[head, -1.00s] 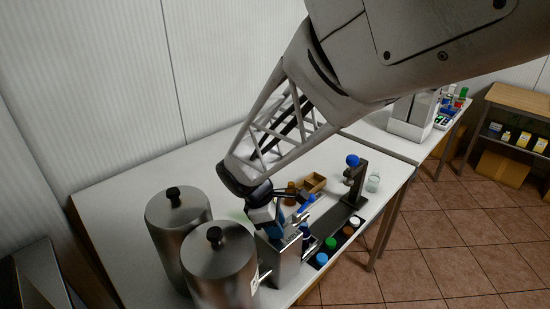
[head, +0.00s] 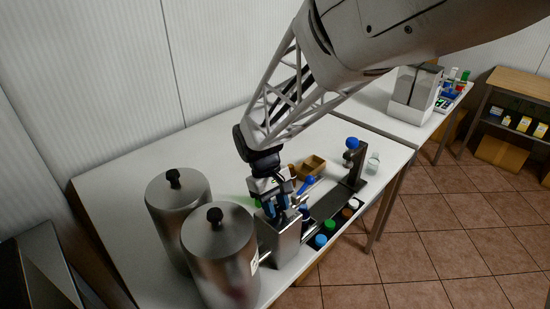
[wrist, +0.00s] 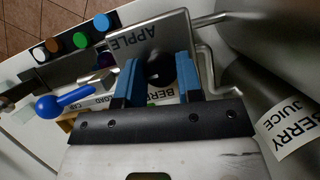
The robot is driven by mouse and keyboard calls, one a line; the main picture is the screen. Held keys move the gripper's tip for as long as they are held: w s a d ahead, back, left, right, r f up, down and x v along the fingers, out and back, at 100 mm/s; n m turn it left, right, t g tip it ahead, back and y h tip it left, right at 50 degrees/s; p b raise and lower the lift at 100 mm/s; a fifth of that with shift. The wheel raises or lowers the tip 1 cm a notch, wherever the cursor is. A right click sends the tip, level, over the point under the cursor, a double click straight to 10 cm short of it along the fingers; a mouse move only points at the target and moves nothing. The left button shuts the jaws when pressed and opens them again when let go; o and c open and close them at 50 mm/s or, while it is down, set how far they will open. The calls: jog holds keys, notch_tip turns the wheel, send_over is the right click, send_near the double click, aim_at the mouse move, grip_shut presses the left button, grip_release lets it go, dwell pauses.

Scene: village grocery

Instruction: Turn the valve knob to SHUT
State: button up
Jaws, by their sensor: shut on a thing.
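My gripper (head: 280,212) points down at the metal box (head: 277,243) on the white table, in front of the tanks. In the wrist view, its two blue fingers (wrist: 160,78) are closed on a round black knob (wrist: 161,70), one finger on each side. A label reading BERR shows partly below the knob; the fingers hide the rest. I cannot read a SHUT mark. In the head view the fingers hide the knob.
Two steel tanks with black lid knobs (head: 214,217) stand close on the left; one carries a BERRY JUICE label (wrist: 284,122). Metal pipes (wrist: 203,52) run beside the box. A blue-handled lever (wrist: 52,106), several coloured caps (head: 330,226) and a wooden tray (head: 312,166) are nearby.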

jog(key=shift+m, duration=0.4)
jog(key=o, duration=0.9)
jog(key=shift+r, duration=0.1)
jog(key=v, duration=0.7)
jog(key=shift+w+r, duration=0.2)
jog(key=shift+r, duration=0.1)
jog(key=shift+d, duration=0.1)
